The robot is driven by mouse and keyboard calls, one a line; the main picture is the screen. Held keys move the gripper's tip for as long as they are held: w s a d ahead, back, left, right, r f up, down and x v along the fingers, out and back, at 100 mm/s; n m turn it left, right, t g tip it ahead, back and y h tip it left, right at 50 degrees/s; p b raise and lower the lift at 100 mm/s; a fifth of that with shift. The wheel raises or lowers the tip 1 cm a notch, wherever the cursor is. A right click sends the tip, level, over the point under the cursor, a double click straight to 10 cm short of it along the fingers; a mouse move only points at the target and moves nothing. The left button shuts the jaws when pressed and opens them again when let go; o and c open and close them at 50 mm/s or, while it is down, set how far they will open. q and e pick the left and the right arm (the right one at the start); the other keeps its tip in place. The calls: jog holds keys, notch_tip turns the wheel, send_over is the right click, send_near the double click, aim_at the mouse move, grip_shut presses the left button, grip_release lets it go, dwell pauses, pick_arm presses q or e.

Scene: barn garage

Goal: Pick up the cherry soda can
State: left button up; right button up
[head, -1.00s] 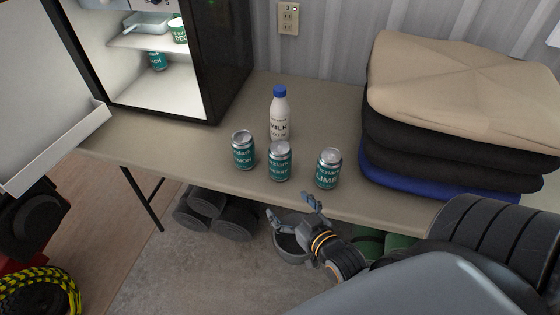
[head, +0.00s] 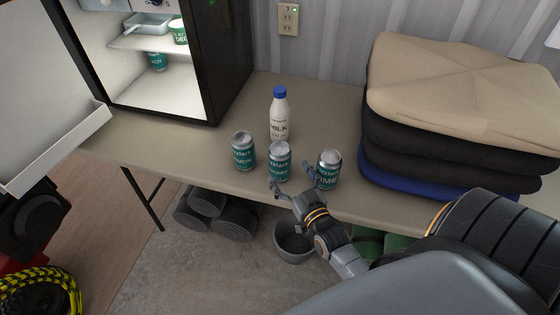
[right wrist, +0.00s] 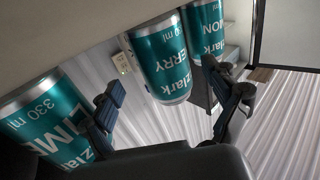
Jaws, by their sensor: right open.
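The cherry soda can (head: 279,161) is the middle one of three teal cans near the table's front edge. In the right wrist view its label ends in "ERRY" and the can (right wrist: 161,58) appears upside down, framed between the fingers. My right gripper (head: 291,178) is open and empty, just in front of the cherry can at the table edge. Its left fingertip overlaps the can's lower edge in the head view; I cannot tell whether they touch. My left gripper is not in view.
A lemon can (head: 243,151) stands left of the cherry can and a lime can (head: 329,172) right of it, close to my right finger. A milk bottle (head: 279,117) stands behind.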

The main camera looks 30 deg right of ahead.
jog(key=w, duration=0.5)
jog(key=shift+w+d+p, duration=0.1)
jog(key=shift+d+p, duration=0.05)
jog(key=shift+p, duration=0.15)
jog(key=shift+c, duration=0.2)
jog(key=c, duration=1.5)
